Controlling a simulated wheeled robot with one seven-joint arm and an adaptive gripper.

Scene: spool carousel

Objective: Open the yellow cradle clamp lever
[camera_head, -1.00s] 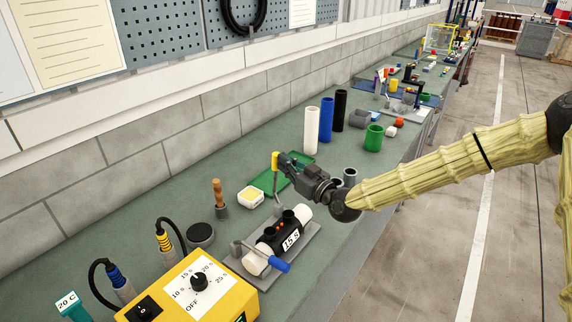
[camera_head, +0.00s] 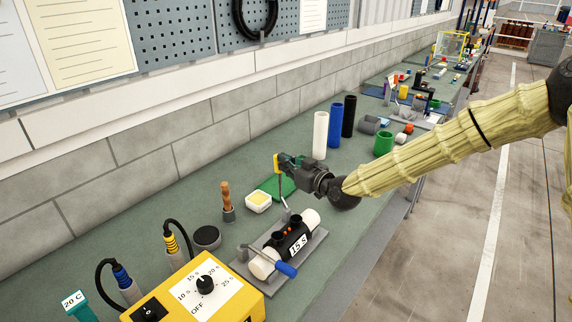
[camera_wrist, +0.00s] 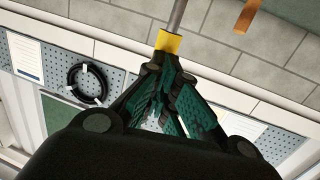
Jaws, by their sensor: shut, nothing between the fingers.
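The yellow cradle clamp lever has a yellow grip (camera_head: 276,163) on a thin metal rod. It stands raised at the far end of the cradle (camera_head: 312,250), leaning slightly towards the wall. My gripper (camera_head: 284,164) is shut and empty, its fingertips right at the grip's bench side. In the wrist view the yellow grip (camera_wrist: 169,42) lies just beyond the closed fingertips (camera_wrist: 158,60); contact looks likely but is not certain. The cradle holds a white pipe (camera_head: 311,218) with a black coupler (camera_head: 288,240) marked 15 S. The blue lever (camera_head: 286,269) lies low at the near end.
A yellow control box (camera_head: 240,292) stands near left. White, blue and black tubes (camera_head: 335,125) stand beyond my gripper. The wall is close behind.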

